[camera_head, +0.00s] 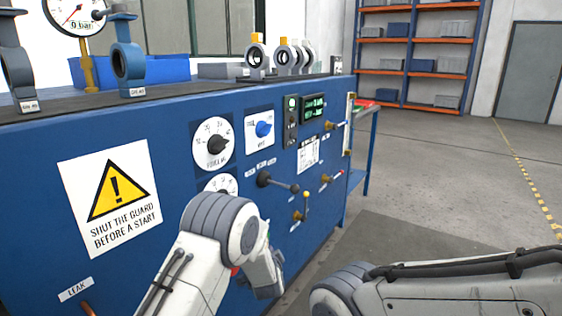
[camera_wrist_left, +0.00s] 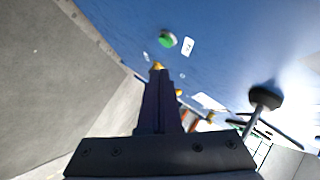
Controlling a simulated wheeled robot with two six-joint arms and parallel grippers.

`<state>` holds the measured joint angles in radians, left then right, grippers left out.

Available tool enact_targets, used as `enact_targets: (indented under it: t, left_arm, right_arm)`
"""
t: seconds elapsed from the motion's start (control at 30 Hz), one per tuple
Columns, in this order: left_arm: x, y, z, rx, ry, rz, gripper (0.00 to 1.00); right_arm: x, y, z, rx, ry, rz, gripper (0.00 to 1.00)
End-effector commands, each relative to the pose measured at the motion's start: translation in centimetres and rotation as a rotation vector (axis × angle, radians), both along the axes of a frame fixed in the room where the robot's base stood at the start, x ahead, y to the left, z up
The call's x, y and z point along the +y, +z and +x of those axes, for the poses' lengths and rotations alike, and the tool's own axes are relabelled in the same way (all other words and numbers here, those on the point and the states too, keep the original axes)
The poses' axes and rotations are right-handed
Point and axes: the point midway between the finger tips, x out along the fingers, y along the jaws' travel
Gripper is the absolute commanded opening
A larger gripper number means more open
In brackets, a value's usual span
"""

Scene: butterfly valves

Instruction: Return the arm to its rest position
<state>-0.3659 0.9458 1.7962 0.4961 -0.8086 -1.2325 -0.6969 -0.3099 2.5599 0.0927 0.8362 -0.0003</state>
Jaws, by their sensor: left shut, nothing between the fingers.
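My left arm (camera_head: 222,228) reaches up from the bottom of the head view, bent in front of the blue test bench panel (camera_head: 120,235). Its wrist hangs down beside the panel, and its fingertips cannot be made out there. In the left wrist view, my left gripper (camera_wrist_left: 158,75) is shut, with nothing held between its fingers. The blue panel (camera_wrist_left: 225,45) fills the upper right of that view. My right arm (camera_head: 440,285) lies across the lower right of the head view. Its gripper is out of view.
A dark lever (camera_head: 280,184), dials (camera_head: 213,143), a blue selector (camera_head: 263,128) and small valves (camera_head: 300,213) stick out near my left arm. The wrist view shows a green button (camera_wrist_left: 167,39) and a black knob (camera_wrist_left: 265,97). Open floor (camera_head: 440,170) lies to the right.

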Motion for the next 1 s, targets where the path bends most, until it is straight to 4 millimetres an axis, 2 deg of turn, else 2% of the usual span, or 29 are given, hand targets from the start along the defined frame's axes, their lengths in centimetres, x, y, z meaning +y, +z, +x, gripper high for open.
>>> enact_targets:
  t: [0.03,0.17,0.2,0.4,0.5,0.7,0.93,1.0]
  left_arm:
    - [1.5,1.6,-1.1,0.065,0.023,-0.089,0.00]
    - [4.7,3.6,-6.0,0.268,0.109,-0.304,0.00]
    - [5.7,4.1,-7.9,0.330,0.148,-0.360,0.00]
    - [10.0,5.6,-17.6,0.583,0.367,-0.553,0.00]
    - [11.4,5.9,-21.5,0.661,0.464,-0.601,0.00]
    - [13.5,6.2,-27.7,0.767,0.631,-0.662,0.00]
    - [15.4,6.5,-34.0,0.848,0.811,-0.697,0.00]
    - [13.6,6.9,-34.2,0.874,0.759,-0.670,0.00]
  right_arm:
    - [0.0,0.0,0.0,0.000,0.000,0.000,0.00]
    - [0.0,0.0,0.0,0.000,0.000,0.000,0.00]
    - [0.0,0.0,0.0,0.000,0.000,0.000,0.00]
    - [0.0,0.0,0.0,0.000,0.000,0.000,0.00]
    - [0.0,0.0,0.0,0.000,0.000,0.000,0.00]
    - [0.0,0.0,0.0,0.000,0.000,0.000,0.00]
    - [0.0,0.0,0.0,0.000,0.000,0.000,0.00]
    - [0.0,0.0,0.0,0.000,0.000,0.000,0.00]
